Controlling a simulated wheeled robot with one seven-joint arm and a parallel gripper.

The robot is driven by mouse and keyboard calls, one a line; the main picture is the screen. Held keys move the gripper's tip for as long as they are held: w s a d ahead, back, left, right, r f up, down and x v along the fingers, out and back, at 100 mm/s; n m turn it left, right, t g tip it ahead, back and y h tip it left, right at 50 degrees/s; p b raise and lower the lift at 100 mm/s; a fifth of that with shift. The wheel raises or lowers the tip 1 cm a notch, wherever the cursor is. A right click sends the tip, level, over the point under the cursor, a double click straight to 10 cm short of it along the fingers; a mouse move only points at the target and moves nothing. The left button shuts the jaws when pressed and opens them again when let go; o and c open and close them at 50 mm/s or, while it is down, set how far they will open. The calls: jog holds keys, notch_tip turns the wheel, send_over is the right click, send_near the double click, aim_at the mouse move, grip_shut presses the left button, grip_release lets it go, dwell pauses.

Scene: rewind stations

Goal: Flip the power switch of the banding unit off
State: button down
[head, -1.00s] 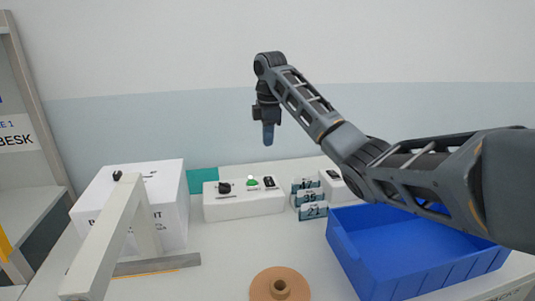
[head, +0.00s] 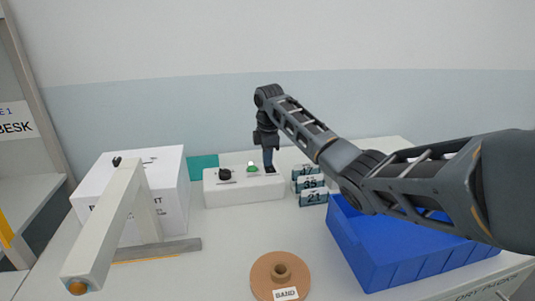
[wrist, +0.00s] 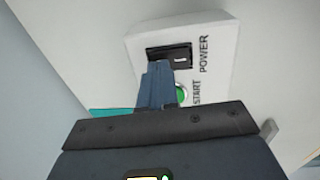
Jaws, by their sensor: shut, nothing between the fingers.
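A low white control box (head: 232,191) stands on the table, with a black knob (head: 225,174), a green START button (head: 252,167) and a black power switch at its right end. The switch (wrist: 180,58) shows in the wrist view beside the word POWER; the fingers partly cover it. My gripper (head: 268,162) is shut and empty, pointing down at the switch end of the box. In the wrist view its fingertips (wrist: 158,68) overlap the switch's near edge; I cannot tell whether they touch. The green button shows partly behind the fingers (wrist: 181,95).
A larger white box (head: 160,180) with a partly hidden label and a white arch (head: 110,225) stand at the left. Numbered blocks (head: 311,185) stand right of the control box, a blue bin (head: 400,250) farther right. A brown roll (head: 265,280) lies in front.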

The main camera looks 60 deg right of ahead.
jog(key=shift+f, duration=0.2)
jog(key=shift+p, duration=0.3)
jog(key=shift+s+a+r+p, duration=0.2)
jog(key=shift+s+a+p, duration=0.35)
jog(key=shift+p, duration=0.45)
jog(key=shift+w, duration=0.1)
